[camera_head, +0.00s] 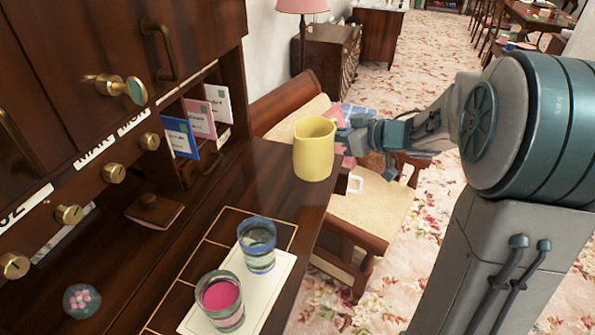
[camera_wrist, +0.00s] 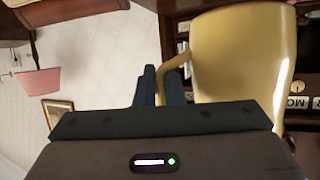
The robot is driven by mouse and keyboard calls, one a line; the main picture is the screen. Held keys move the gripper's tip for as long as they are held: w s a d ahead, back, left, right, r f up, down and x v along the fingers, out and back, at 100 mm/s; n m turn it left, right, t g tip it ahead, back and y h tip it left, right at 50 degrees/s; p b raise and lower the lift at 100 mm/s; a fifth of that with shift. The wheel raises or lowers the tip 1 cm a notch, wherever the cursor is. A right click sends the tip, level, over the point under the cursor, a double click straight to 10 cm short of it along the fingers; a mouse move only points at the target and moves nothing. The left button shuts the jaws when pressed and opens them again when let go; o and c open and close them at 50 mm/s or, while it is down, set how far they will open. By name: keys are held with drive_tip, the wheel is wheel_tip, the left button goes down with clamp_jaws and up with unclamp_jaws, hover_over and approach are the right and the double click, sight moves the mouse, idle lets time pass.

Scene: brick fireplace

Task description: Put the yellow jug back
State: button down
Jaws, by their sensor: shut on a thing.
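The yellow jug (camera_head: 314,150) is upright at the far right end of the dark wooden desk top, at its edge. Whether its base touches the wood or hangs just above it I cannot tell. My gripper (camera_head: 352,140) reaches in from the right and is shut on the jug's handle side. In the wrist view the jug (camera_wrist: 243,55) fills the right part, and its handle lies at the dark fingers of my gripper (camera_wrist: 162,85). The fingertips are partly hidden.
Two glasses, one with clear liquid (camera_head: 257,245) and one pink (camera_head: 220,300), stand on a cream tray (camera_head: 277,290) nearer on the desk. Cards (camera_head: 199,117) stand in a slot at the left. A cushioned wooden chair (camera_head: 375,205) is beyond the desk. Desk top between tray and jug is clear.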

drive_tip(key=shift+s+a+f+b, duration=0.1)
drive_tip(key=shift+a+f+b, duration=0.1)
drive_tip(key=shift+a+f, duration=1)
drive_tip(key=shift+s+a+f+b, duration=0.15)
drive_tip(key=shift+a+f, duration=0.9)
drive_tip(key=shift+f, duration=0.4)
drive_tip(key=shift+s+a+f+b, duration=0.1)
drive_tip(key=shift+a+f+b, duration=0.1)
drive_tip(key=shift+a+f, duration=1)
drive_tip(key=shift+d+f, duration=0.1)
drive_tip(key=shift+f, duration=0.15)
drive_tip(key=c, duration=1.5)
unclamp_jaws()
drive_tip(key=shift+c, duration=0.2)
